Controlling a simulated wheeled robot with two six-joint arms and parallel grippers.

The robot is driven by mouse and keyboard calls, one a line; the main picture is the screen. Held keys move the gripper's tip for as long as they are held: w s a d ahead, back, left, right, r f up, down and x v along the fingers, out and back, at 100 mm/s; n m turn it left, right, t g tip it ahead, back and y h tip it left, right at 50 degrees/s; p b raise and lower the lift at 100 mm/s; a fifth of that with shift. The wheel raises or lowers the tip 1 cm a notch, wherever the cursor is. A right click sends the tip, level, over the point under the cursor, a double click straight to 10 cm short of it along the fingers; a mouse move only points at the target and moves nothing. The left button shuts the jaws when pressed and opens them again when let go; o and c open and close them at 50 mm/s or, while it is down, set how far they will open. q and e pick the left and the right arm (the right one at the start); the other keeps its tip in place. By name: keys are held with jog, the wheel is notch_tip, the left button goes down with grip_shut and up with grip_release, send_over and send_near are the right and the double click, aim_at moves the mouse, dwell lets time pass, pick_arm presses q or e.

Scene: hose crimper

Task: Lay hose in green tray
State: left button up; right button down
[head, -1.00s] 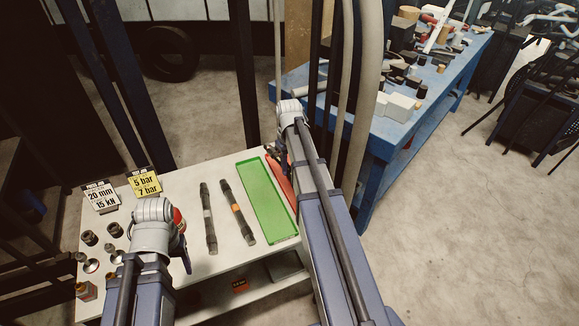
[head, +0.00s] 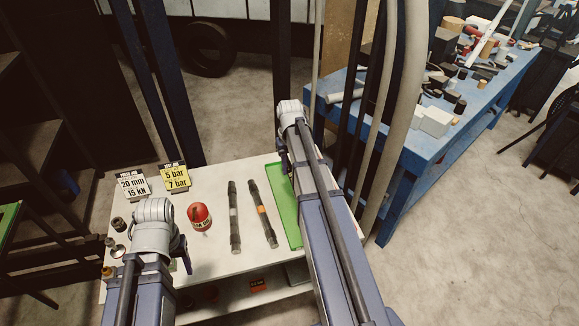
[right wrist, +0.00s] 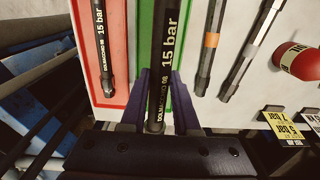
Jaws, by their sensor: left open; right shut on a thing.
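The green tray (head: 285,212) lies on the white table, partly hidden by my right arm in the head view. In the right wrist view, my right gripper (right wrist: 160,88) is shut on a black hose marked "15 bar" (right wrist: 168,45). This hose is over the green tray (right wrist: 184,108); its height above the tray floor is unclear. A similar hose (right wrist: 104,45) lies in a red tray (right wrist: 123,70) beside it. My left gripper (head: 182,250) is open at the table's left side, its fingers mostly hidden by its wrist.
Two dark hoses, one grey-banded (head: 234,215) and one orange-banded (head: 262,212), lie left of the green tray. A red rounded object (head: 200,217), two sign cards (head: 175,177) and small fittings (head: 118,223) stand further left. Vertical posts and pipes (head: 398,110) rise behind my right arm.

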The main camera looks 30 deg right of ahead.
aim_at(290, 200)
jog(key=shift+f+b, duration=7.05)
jog(key=shift+f, duration=0.25)
jog(key=c, duration=0.6)
grip_release()
jog(key=shift+o, duration=0.2)
jog(key=shift+r, duration=0.1)
notch_tip(290, 200, up, 8)
jog(key=p, duration=0.8)
jog(key=shift+f, duration=0.2)
